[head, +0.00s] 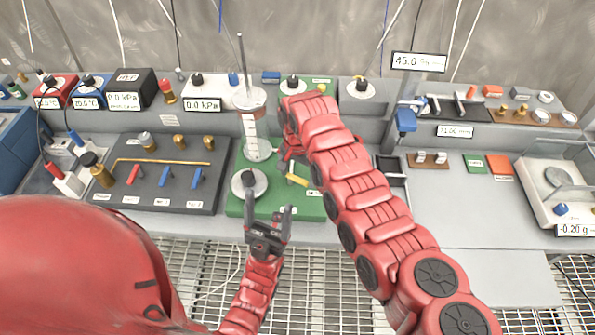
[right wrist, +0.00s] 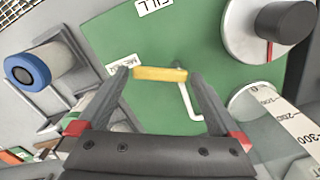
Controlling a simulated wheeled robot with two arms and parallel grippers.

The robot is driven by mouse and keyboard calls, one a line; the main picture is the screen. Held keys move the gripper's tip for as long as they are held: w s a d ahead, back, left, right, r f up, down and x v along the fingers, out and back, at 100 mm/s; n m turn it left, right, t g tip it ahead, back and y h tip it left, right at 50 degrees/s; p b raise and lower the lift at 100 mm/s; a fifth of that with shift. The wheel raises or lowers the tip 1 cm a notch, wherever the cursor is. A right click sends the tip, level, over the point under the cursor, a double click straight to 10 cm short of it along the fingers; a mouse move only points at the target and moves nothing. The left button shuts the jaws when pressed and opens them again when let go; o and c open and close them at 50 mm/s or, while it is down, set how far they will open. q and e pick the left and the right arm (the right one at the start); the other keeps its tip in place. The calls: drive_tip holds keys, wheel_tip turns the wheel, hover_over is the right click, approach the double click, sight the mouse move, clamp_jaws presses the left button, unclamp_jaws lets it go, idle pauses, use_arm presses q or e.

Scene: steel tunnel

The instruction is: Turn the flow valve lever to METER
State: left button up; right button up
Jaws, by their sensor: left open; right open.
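The flow valve lever has a yellow handle (right wrist: 160,74) on a bent white rod, in front of a green panel (right wrist: 230,85). In the right wrist view a label reading FILL stands upside down at the top, and a partly covered label beginning with M is at the handle's left end. My right gripper (right wrist: 160,82) is open, its fingertips at either end of the handle. In the head view the yellow lever (head: 297,180) shows just below my right gripper (head: 289,158). My left gripper (head: 270,210) is open and empty, low over the green board's front edge.
A clear graduated cylinder (head: 252,130) and a round dial with a black knob (head: 248,183) stand left of the lever. A dark valve board (head: 160,195) lies further left. A scale (head: 560,190) is at the far right. The grey bench right of my right arm is mostly clear.

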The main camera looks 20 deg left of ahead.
drive_tip(key=shift+f, duration=0.15)
drive_tip(key=c, duration=1.1)
drive_tip(key=shift+o, duration=0.2)
drive_tip(key=n+b, duration=0.1)
drive_tip(key=b, duration=0.1)
drive_tip(key=n+b, duration=0.2)
drive_tip(key=b, duration=0.1)
drive_tip(key=w+n+b, duration=0.1)
drive_tip(key=b, duration=0.1)
drive_tip(key=shift+f+n, duration=0.25)
drive_tip(key=shift+n, duration=0.05)
drive_tip(key=shift+r+n+b, duration=0.25)
drive_tip(key=shift+n+b, duration=0.15)
drive_tip(key=o, duration=1.1)
drive_tip(key=shift+c, duration=0.2)
drive_tip(key=shift+r, duration=0.1)
